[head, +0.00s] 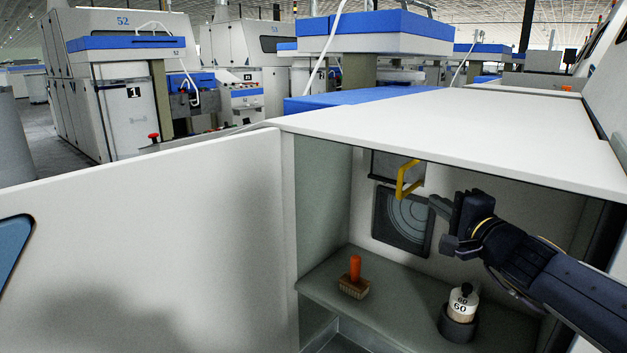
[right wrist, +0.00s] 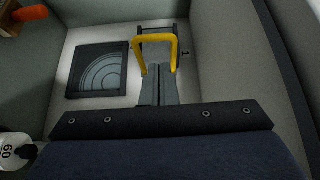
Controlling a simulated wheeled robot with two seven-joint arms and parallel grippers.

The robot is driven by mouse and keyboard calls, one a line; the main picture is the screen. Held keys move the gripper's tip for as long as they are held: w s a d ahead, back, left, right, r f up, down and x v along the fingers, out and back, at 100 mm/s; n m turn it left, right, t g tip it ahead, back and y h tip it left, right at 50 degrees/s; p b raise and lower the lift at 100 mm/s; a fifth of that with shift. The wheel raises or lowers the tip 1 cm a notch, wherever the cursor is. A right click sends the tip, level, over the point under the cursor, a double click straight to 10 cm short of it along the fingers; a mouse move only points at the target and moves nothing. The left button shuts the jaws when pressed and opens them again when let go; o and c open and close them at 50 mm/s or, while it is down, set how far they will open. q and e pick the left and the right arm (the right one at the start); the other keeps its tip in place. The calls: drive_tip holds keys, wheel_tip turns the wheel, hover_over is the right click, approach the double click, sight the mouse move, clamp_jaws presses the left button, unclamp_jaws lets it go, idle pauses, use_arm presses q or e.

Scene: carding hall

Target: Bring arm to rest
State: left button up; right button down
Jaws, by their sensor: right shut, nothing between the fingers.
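My right arm reaches into an open white cabinet from the right. Its dark gripper (head: 434,204) is shut and empty, with fingertips just right of and below a yellow handle (head: 400,182). In the right wrist view the closed fingers (right wrist: 157,78) point at the handle (right wrist: 139,56), overlapping its lower opening; I cannot tell whether they touch it. The handle is on a grey plate on the cabinet's back wall. My left gripper is not in view.
A square dark panel with arcs (head: 402,220) is on the back wall. On the shelf (head: 390,295) are an orange-handled brush (head: 354,280) and a white container marked 60 (head: 463,302) in a dark holder. The cabinet's roof (head: 480,122) is close above my arm; a white door (head: 150,240) is at left.

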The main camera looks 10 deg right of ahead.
drive_tip(key=s+a+f+n+g+y, duration=0.3)
drive_tip(key=s+a+f+n, duration=0.2)
drive_tip(key=s+a, duration=0.25)
drive_tip(key=s+a+f+n+g+y, duration=0.2)
drive_tip(key=s+a+f+n+g, duration=0.3)
drive_tip(key=s, duration=0.4)
drive_tip(key=s+f+n+g+h, duration=0.4)
drive_tip(key=s+f+n, duration=0.1)
drive_tip(key=s+f, duration=0.9)
wheel_tip(320, 180, up, 26)
drive_tip(key=p, duration=2.5)
drive_tip(key=shift+w+d+f, duration=0.1)
drive_tip(key=shift+f, duration=0.05)
